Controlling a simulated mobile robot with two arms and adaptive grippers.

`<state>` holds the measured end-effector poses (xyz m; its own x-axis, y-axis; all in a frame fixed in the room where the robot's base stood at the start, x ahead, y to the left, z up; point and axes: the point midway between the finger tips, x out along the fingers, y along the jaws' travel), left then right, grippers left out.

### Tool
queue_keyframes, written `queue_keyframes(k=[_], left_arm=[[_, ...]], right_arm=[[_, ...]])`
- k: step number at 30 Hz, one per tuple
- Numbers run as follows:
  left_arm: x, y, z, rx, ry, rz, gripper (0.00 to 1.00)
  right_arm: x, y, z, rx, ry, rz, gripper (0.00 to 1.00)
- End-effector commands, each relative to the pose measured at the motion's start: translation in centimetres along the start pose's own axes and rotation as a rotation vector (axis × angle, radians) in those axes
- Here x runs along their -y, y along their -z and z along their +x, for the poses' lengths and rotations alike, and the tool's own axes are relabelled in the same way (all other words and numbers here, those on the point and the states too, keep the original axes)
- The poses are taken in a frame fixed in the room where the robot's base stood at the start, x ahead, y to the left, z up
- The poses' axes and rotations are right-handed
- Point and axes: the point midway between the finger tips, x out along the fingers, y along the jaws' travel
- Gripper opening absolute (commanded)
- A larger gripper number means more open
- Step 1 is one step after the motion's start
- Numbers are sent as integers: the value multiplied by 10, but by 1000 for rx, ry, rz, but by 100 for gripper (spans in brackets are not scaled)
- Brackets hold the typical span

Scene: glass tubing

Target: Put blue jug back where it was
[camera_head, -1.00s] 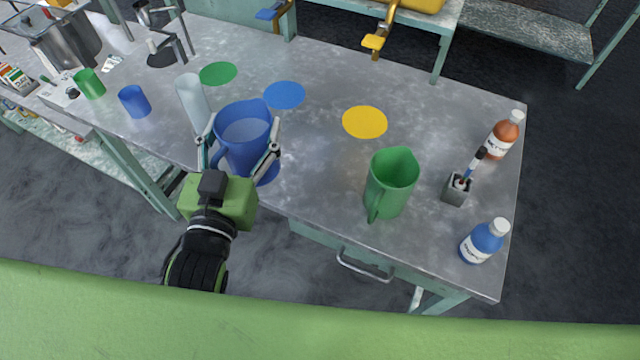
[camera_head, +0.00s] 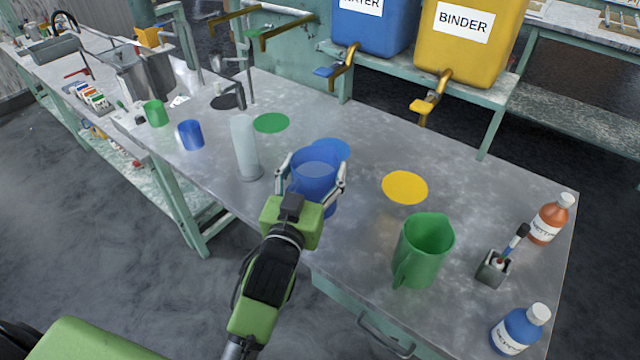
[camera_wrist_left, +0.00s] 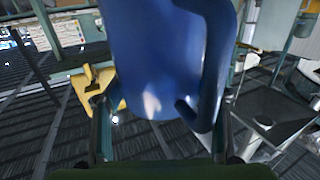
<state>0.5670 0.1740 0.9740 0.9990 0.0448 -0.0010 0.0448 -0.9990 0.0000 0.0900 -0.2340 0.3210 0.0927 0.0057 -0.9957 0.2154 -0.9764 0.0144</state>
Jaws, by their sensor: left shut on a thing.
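The blue jug (camera_head: 314,178) is between the fingers of my left gripper (camera_head: 314,182), which is shut on it near the table's front edge. In the left wrist view the jug (camera_wrist_left: 150,60) fills the upper middle, with its handle at the right. A blue round mark (camera_head: 333,148) lies just behind the jug, partly covered by it. A bit of blue also shows below the jug at its right; I cannot tell if it is a second mark. Whether the jug's base touches the table is hidden. My right gripper is not in view.
A clear glass cylinder (camera_head: 244,148) stands close left of the jug. A green jug (camera_head: 424,250) stands to the right, near a yellow mark (camera_head: 405,188). A green mark (camera_head: 271,123) lies bare.

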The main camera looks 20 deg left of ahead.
Motion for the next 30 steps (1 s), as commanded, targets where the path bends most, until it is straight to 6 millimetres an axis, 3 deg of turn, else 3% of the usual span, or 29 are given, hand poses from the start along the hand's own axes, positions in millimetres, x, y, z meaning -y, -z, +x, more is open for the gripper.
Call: queue_keyframes(k=[9, 15, 28, 29, 30], left_arm=[[-6, -28, 23, -2, 0, -1, 24], [-6, -54, 22, -2, 0, -1, 24], [-6, -61, 22, -3, -1, -1, 24], [-6, -61, 22, -2, -1, -1, 74], [-6, -60, 22, -2, -1, 0, 83]], right_arm=[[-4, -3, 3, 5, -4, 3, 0], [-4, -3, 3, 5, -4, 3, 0], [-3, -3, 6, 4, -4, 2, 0], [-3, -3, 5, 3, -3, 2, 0], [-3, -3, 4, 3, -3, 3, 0]])
